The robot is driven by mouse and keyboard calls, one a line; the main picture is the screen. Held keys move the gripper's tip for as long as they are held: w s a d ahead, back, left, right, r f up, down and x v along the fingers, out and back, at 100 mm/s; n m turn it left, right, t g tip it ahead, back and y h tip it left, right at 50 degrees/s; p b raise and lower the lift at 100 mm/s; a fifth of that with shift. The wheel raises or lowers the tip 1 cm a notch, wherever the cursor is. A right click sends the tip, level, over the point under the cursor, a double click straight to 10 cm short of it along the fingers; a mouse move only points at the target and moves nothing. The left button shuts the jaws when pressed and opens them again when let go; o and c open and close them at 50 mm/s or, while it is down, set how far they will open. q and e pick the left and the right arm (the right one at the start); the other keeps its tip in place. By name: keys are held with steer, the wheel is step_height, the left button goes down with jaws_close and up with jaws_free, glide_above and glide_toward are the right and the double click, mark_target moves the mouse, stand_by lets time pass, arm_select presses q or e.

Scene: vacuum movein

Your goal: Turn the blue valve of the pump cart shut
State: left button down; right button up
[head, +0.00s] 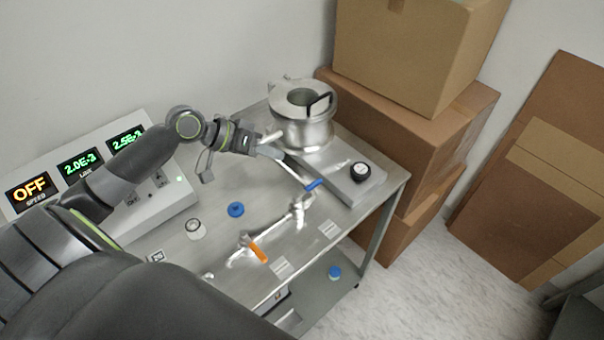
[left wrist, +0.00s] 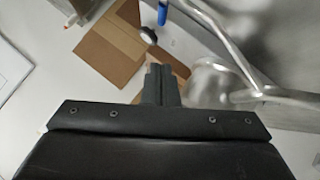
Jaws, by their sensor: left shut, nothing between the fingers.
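The blue valve handle (head: 315,184) sits on the metal piping over the pump cart (head: 215,240), near the cart's right part. It also shows at the top of the left wrist view (left wrist: 162,13). My left gripper (head: 280,156) is above the cart, up and to the left of the blue handle in the head view. Its fingers (left wrist: 160,82) are shut and empty, and apart from the handle. An orange valve handle (head: 258,252) is on the piping nearer the cart's front edge. My right gripper is out of view.
A steel chamber (head: 302,134) stands behind the left gripper. A black knob (head: 361,171) is right of the blue handle. A control box with displays (head: 80,163) is at the left. A blue cap (head: 236,209) lies on the top. Cardboard boxes (head: 405,135) stand behind the cart.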

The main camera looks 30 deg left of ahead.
mark_target(315, 181)
arm_select(q)
steer(key=w+d+f+p, duration=0.3)
steer(key=d+f, duration=0.3)
steer(key=f, duration=0.1)
steer(key=shift+f, duration=0.15)
stand_by(0.3)
steer(key=shift+d, duration=0.1)
steer(key=shift+d+m+g+h+b, duration=0.1)
steer(key=shift+m+g+h+b, duration=0.2)
steer(key=shift+b, duration=0.1)
